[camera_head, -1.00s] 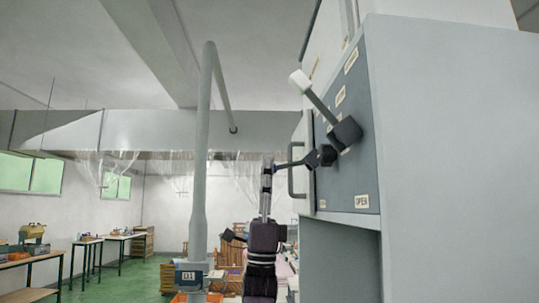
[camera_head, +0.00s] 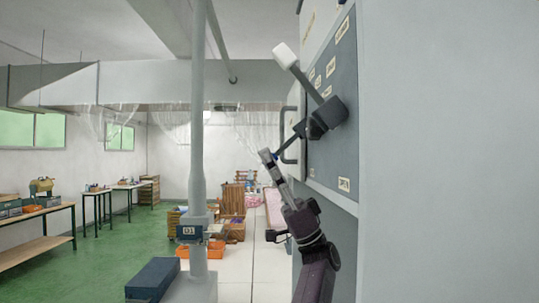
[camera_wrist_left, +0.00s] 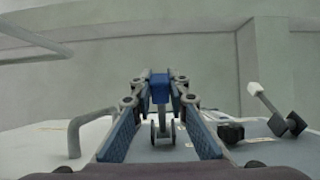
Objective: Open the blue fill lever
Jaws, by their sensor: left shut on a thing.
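The blue fill lever shows in the left wrist view as a blue grip (camera_wrist_left: 160,88) between my left fingertips. In the head view its dark arm (camera_head: 290,140) slopes down and left from a dark hub on the grey panel. My left gripper (camera_head: 268,157) is at the lever's outer end and shut on the blue grip. The fingers also show in the left wrist view (camera_wrist_left: 160,92), one on each side of the grip. The fingers hide much of the grip in the head view. My right gripper is not in view.
A second lever with a white grip (camera_head: 285,55) stands up and left from the panel (camera_head: 333,150), close above my left gripper. A grey bar handle (camera_head: 288,150) is beside it. A grey post (camera_head: 198,120) stands to the left. Open green floor lies beyond.

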